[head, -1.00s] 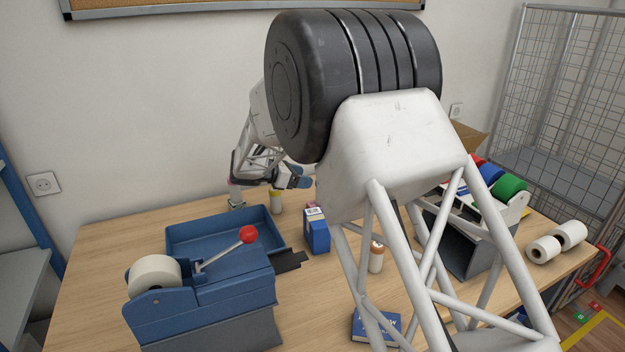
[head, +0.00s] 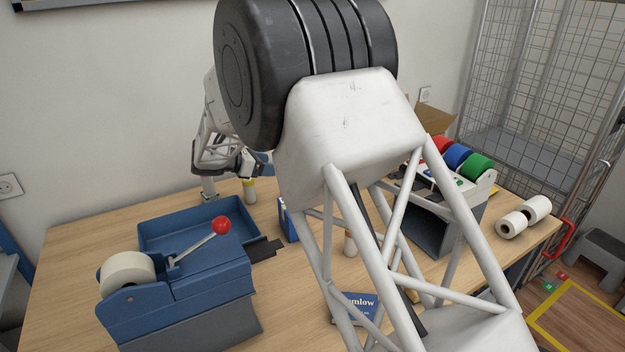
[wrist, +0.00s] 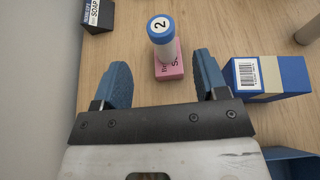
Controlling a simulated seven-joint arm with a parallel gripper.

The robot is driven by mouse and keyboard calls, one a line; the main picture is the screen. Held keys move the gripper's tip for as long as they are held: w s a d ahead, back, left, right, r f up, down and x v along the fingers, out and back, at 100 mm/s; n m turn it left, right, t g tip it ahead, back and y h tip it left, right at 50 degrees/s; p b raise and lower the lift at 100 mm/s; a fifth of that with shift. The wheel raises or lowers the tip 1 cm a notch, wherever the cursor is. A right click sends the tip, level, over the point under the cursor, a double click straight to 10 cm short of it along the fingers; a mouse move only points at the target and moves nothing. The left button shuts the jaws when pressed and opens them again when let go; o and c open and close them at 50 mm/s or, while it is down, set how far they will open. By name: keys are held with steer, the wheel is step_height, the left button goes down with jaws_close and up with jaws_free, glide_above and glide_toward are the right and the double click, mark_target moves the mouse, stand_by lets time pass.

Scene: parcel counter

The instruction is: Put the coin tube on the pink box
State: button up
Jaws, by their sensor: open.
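The coin tube (wrist: 162,36) is white with a blue cap marked "2". In the wrist view it stands, as far as I can tell, upright on the small pink box (wrist: 180,70), ahead of my gripper. The tube hides part of the box's top. My gripper (wrist: 161,68) is open, with one blue finger to the left and one to the right of the pink box; nothing is held between them. In the head view my gripper (head: 262,162) is small, at the back of the counter, partly behind my arm. I cannot make out the tube or pink box for certain there.
A blue box (wrist: 262,78) with a white label stands close to the right finger. A dark soap box (wrist: 97,14) is at the far left. A blue tray (head: 160,232), a tape dispenser (head: 185,295) and a book (head: 357,305) are nearer on the wooden counter.

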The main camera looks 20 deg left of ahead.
steer(key=s+d+r+m+g+y, duration=0.15)
steer(key=s+d+r+m, duration=0.25)
steer(key=d, duration=0.8)
steer(key=s+d+r+m+g, duration=0.3)
steer(key=s+d+r+m, duration=0.1)
steer(key=d, duration=0.9)
steer(key=s+d+r+m+g+y, duration=0.15)
steer(key=s+d+r+m, duration=0.3)
steer(key=d, duration=0.75)
steer(key=s+d+r+m+g+y, duration=0.1)
steer(key=s+d+m+g+y, duration=0.15)
steer(key=s+d+m, duration=0.85)
steer(key=s+d+f+m+y, duration=0.2)
steer(key=s+d, duration=0.2)
steer(key=s, duration=0.7)
steer(key=s+d+f+m+t+y, duration=0.1)
steer(key=s+d, duration=0.3)
steer(key=s, duration=0.6)
steer(key=shift+s+d+f+m+y, duration=0.35)
steer(key=shift+s+f+y, duration=0.1)
steer(key=shift+y, duration=0.1)
